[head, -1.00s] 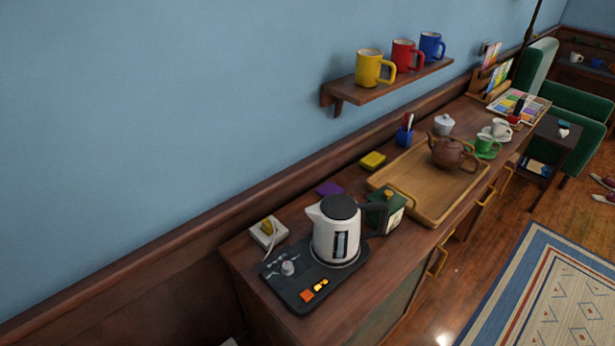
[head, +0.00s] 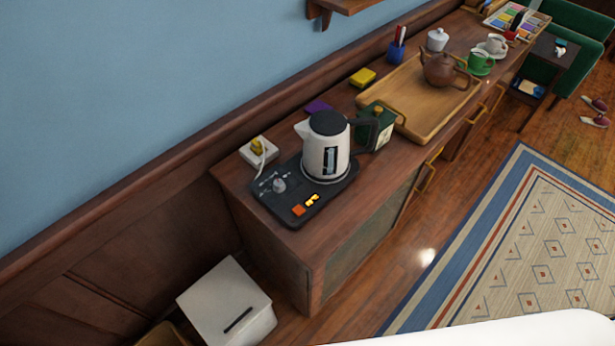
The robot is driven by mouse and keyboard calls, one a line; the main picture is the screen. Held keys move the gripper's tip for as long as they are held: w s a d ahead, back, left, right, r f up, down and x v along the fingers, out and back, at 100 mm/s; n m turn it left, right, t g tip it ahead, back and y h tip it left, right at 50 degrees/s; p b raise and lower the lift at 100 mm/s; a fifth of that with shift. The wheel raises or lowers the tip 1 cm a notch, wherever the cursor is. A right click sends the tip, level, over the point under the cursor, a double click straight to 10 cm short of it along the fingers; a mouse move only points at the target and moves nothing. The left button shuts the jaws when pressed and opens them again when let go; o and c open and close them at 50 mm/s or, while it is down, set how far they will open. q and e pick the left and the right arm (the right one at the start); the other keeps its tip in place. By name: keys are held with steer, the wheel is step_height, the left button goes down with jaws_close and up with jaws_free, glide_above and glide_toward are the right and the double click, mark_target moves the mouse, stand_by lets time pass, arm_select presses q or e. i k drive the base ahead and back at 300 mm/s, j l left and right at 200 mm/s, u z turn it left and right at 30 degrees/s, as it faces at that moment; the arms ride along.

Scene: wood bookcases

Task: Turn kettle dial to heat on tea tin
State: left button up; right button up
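The white kettle (head: 327,150) with a black lid and handle stands upright on a black base (head: 309,208) at the near end of the wooden sideboard. The grey dial (head: 279,185) sits on the left part of the base, with small markings around it too small to read. An orange button and a lit yellow display (head: 312,199) are on the base's front part. The dark green tea tin (head: 378,127) stands just behind the kettle, partly hidden by the kettle's handle. Neither of my grippers shows.
A white socket with a yellow plug (head: 258,149) and cord is left of the base. A wooden tray (head: 425,120) holds a brown teapot (head: 439,69). A white slotted bin (head: 226,300) stands on the floor at the sideboard's near end. Patterned rug (head: 520,250) lies right.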

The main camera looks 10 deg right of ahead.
mark_target(279, 186)
steer(key=k+l+z, duration=0.1)
steer(key=k+l, duration=0.35)
steer(key=k+l+z, duration=0.15)
steer(key=k+l, duration=0.3)
steer(key=l, duration=0.15)
